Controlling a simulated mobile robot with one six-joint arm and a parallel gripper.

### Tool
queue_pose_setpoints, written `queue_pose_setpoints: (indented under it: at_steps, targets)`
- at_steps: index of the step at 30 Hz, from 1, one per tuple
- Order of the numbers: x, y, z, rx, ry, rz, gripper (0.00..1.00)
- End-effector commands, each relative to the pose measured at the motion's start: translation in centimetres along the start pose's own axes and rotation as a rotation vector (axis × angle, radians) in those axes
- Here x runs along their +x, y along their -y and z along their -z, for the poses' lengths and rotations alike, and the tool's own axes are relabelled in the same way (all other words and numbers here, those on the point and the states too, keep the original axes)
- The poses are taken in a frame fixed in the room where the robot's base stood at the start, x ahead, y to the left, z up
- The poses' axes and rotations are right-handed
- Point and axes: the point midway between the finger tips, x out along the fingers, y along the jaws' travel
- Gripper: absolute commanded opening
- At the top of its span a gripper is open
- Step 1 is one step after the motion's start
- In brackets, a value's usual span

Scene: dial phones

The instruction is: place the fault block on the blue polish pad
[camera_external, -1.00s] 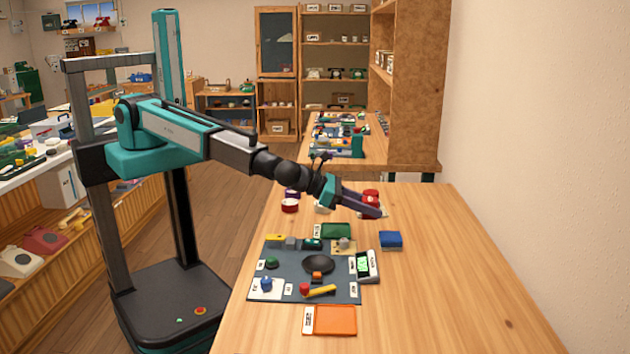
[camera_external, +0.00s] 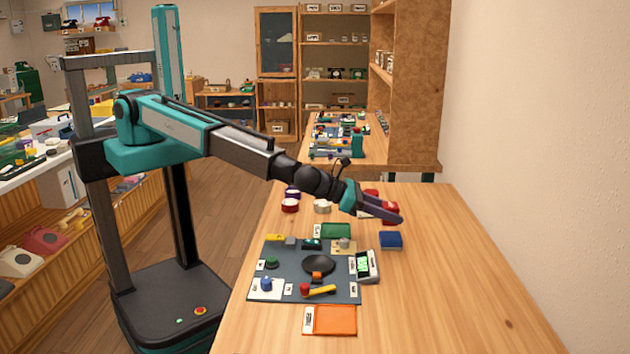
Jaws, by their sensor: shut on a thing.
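My gripper (camera_external: 384,213) is shut on a small red block, likely the fault block (camera_external: 391,206). It is held above the table's far part, mostly hidden by the purple-grey fingers. The blue polish pad (camera_external: 391,240) lies on the table just below and in front of the fingertips in the picture. The block is apart from the pad, and nothing rests on the pad.
Another red item (camera_external: 371,193) shows behind the gripper. A grey mat (camera_external: 285,262) with several parts, a meter (camera_external: 367,266), a green pad (camera_external: 336,230) and an orange tray (camera_external: 335,320) are nearer. The table's right side is clear.

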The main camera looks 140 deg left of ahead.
Motion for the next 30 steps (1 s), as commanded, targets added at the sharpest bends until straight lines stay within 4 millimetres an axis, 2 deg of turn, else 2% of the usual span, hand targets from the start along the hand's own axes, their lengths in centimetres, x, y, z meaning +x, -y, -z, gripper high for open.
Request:
queue_pose_setpoints:
  at_steps: [7,17,30]
  targets:
    - [0.9,0.4,-0.4,0.000,0.000,0.000,0.07]
    - [2.0,0.4,2.7,0.002,-0.001,0.000,0.07]
    - [2.2,0.4,3.2,0.000,0.000,0.000,0.07]
